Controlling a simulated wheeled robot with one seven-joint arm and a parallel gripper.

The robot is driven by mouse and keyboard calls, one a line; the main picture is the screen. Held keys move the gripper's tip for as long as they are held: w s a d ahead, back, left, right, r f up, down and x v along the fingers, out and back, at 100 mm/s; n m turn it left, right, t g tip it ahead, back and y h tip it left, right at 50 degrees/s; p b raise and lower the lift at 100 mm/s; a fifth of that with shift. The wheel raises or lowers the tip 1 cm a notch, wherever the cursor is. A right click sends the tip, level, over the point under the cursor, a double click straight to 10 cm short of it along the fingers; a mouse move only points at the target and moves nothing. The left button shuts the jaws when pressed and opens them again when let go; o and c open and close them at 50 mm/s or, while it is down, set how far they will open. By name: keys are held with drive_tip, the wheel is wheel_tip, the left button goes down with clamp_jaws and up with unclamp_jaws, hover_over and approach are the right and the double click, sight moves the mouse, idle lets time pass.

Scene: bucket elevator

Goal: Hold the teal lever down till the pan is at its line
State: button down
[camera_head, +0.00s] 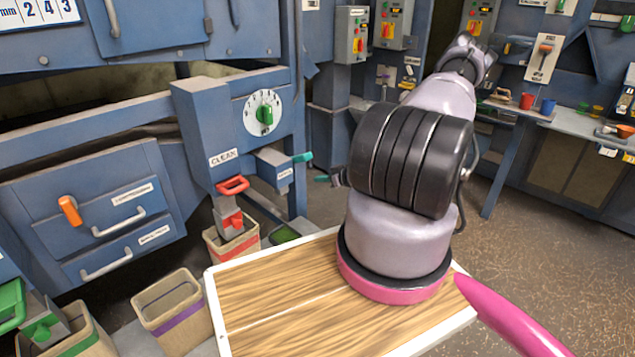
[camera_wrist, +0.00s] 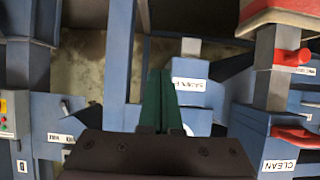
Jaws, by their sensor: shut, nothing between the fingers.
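The teal lever (camera_head: 302,157) sticks out from the side of a small blue box with a white label (camera_head: 284,174), under the dial panel. My gripper (camera_head: 326,179) is a little below and right of the lever, apart from it in the head view. In the wrist view, my dark green fingers (camera_wrist: 156,100) are together, with nothing between them. They point toward the small labelled box (camera_wrist: 198,97); the lever cannot be made out there and may be behind them. A dark green pan (camera_head: 285,234) sits low beneath the box, partly hidden. I cannot see its line.
A red lever (camera_head: 233,185) on the CLEAN chute stands left of the box, over a red-striped bag (camera_head: 246,243). A purple-striped bag (camera_head: 173,310) stands front left. A wooden-topped surface (camera_head: 270,296) lies in front. Floor at right is open.

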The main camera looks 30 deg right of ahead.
drive_tip(key=s+d+r, duration=0.1)
drive_tip(key=s+d, duration=0.1)
drive_tip(key=s, duration=0.4)
drive_tip(key=shift+s+d+r, duration=0.3)
drive_tip(key=shift+s+r, duration=0.1)
idle(0.4)
wheel_tip(320, 180, up, 22)
drive_tip(key=w+d+m+g+h, duration=0.1)
drive_tip(key=d+g+h, duration=0.1)
drive_tip(key=g+h, duration=0.3)
drive_tip(key=s+a+r+m+h, duration=0.1)
drive_tip(key=s+a+r+m, duration=0.2)
drive_tip(key=r, duration=0.5)
drive_tip(key=s+a+r+m, duration=0.1)
drive_tip(key=s+a+r, duration=0.3)
drive_tip(key=r, duration=0.5)
drive_tip(key=s+a+r+m+y, duration=0.1)
drive_tip(key=s+a+r+y, duration=0.1)
drive_tip(key=s+a+r, duration=0.4)
drive_tip(key=s+a+r+m+y, duration=0.1)
drive_tip(key=s+a+r+m, duration=0.1)
drive_tip(key=s+a+r, duration=0.4)
drive_tip(key=s+a, duration=0.3)
drive_tip(key=s, duration=0.1)
drive_tip(key=shift+t+y, duration=0.3)
drive_tip(key=shift+y, duration=0.1)
